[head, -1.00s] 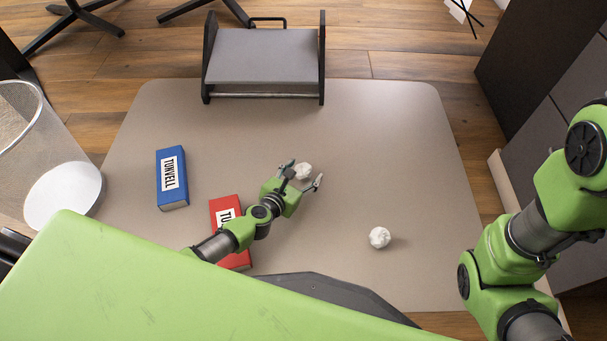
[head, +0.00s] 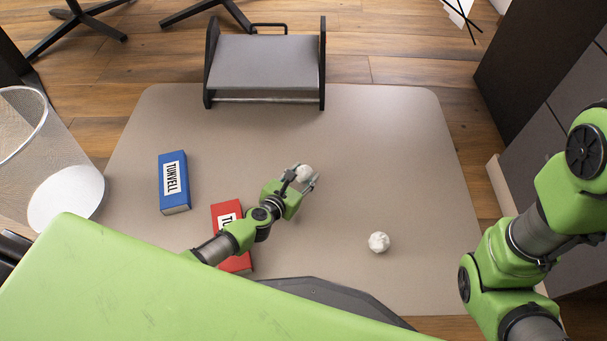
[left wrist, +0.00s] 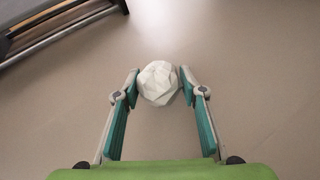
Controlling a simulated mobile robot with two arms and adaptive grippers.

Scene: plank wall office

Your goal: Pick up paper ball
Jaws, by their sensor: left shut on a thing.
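A white crumpled paper ball (head: 304,172) is between the fingertips of my left gripper (head: 302,179), near the middle of the grey mat. In the left wrist view the paper ball (left wrist: 158,83) sits between both fingers, and the left gripper (left wrist: 159,85) is shut on it. I cannot tell whether the ball still touches the mat. A second white paper ball (head: 379,242) lies on the mat to the right of the left gripper, apart from it. My right arm shows at the right edge of the head view, but its gripper is out of view.
A blue box (head: 173,182) and a red box (head: 230,234) lie on the mat (head: 400,140) left of the gripper. A grey footrest (head: 265,62) stands at the back. The mat's right side is mostly clear.

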